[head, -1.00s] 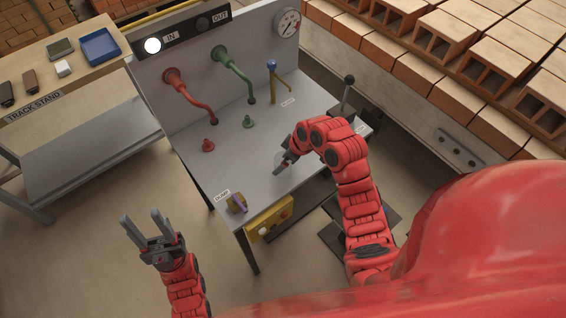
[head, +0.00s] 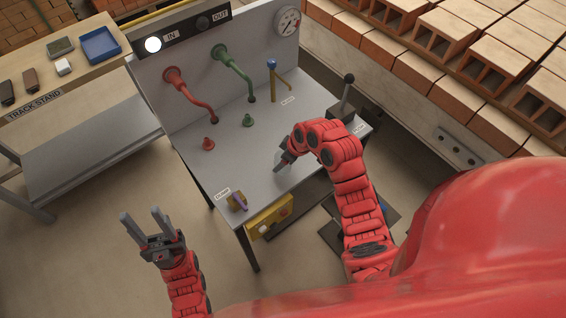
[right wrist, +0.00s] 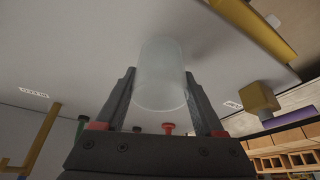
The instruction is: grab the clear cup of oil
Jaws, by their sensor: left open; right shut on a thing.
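A clear, frosted-looking cup (right wrist: 160,75) stands between the two fingers of my right gripper (right wrist: 160,82) in the right wrist view. The fingers are shut on its sides. I cannot make out the oil in it. In the head view my right gripper (head: 281,166) is low over the front part of the grey bench top, and the cup (head: 279,157) shows only as a faint pale shape beside the fingers. Whether the cup touches the bench is unclear. My left gripper (head: 140,213) is open and empty, out over the floor left of the bench.
The grey bench (head: 300,105) carries a red pipe (head: 190,92), a green pipe (head: 235,70), a red plug (head: 208,144), a green plug (head: 248,120), a brass tap (head: 273,85) and a lever (head: 346,92). A yellow box (head: 268,217) hangs at its front edge. Hollow bricks (head: 493,75) fill the right.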

